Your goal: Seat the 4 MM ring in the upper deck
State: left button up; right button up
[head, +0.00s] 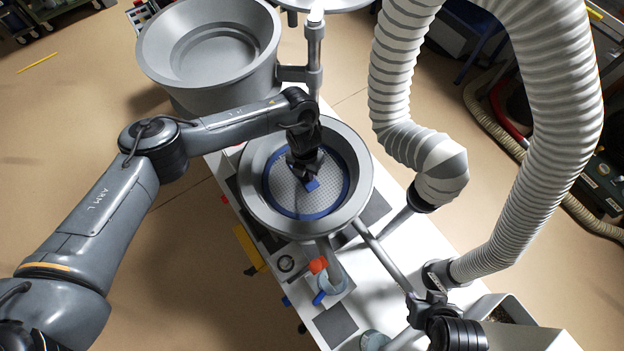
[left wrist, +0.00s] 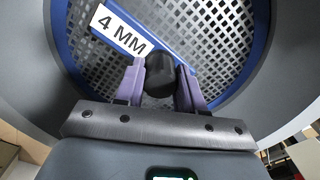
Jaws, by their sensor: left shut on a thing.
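The 4 MM ring (head: 349,187) is a blue hoop with a grey perforated screen, a blue crossbar and a black knob. It lies inside the round grey deck (head: 256,213) in the middle of the head view. My left gripper (head: 305,165) reaches down over it from above. In the left wrist view my left gripper (left wrist: 160,78) is shut on the black knob (left wrist: 159,75), beside the white "4 MM" label (left wrist: 118,31). The ring (left wrist: 67,50) sits within the grey wall. I cannot tell whether it rests on its seat.
A large empty grey bowl (head: 155,65) stands behind at the left. A ribbed hose (head: 555,100) hangs at the right. A post (head: 314,60) rises behind the deck. The white bench (head: 310,305) holds small items, including an orange-topped one (head: 318,265), in front.

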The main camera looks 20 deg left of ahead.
pick_arm(q)
grip_shut()
jog(key=shift+r, duration=0.15)
jog(key=shift+r+p, duration=1.05)
jog(key=shift+r, duration=0.15)
jog(key=shift+r+p, duration=1.65)
jog(key=shift+r, duration=0.55)
